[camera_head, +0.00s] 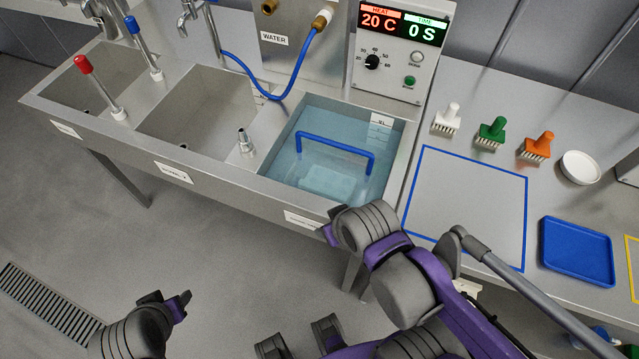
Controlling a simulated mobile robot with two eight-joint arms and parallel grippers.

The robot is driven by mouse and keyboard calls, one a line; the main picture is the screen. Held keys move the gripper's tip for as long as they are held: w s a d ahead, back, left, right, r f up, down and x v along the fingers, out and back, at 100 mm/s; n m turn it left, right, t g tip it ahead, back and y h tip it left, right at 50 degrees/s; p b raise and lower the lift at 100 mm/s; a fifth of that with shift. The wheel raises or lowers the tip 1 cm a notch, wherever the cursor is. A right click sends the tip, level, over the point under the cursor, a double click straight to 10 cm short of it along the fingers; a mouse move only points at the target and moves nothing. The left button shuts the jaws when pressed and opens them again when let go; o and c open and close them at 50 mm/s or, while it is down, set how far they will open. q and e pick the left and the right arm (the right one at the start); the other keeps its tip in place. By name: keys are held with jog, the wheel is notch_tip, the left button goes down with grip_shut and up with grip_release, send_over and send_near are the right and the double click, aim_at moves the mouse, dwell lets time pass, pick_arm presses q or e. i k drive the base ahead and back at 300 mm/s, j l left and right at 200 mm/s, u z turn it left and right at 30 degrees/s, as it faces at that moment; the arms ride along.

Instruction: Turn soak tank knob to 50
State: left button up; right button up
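The soak tank's black knob (372,62) sits on a white control panel (395,80) at the top, behind the tank, with numbers around it. Its pointer is too small to read. The display (403,24) above it shows HEAT 20 C and TIME 0 S. The soak tank (400,150) below the panel holds clear water and a basket with a blue handle (340,148). My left arm's grey and purple part (140,325) is low at the left. My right arm (400,285) reaches in front of the tank. No gripper is at the knob, and neither gripper's fingers show clearly.
A green button (410,80) and a small grey button (415,57) are by the knob. A blue hose (272,98) runs left of the panel. White (448,115), green (492,130) and orange (537,145) brushes stand to the right, with a blue tray (575,250).

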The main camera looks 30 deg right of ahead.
aim_at(373, 61)
jog(key=z, duration=1.45)
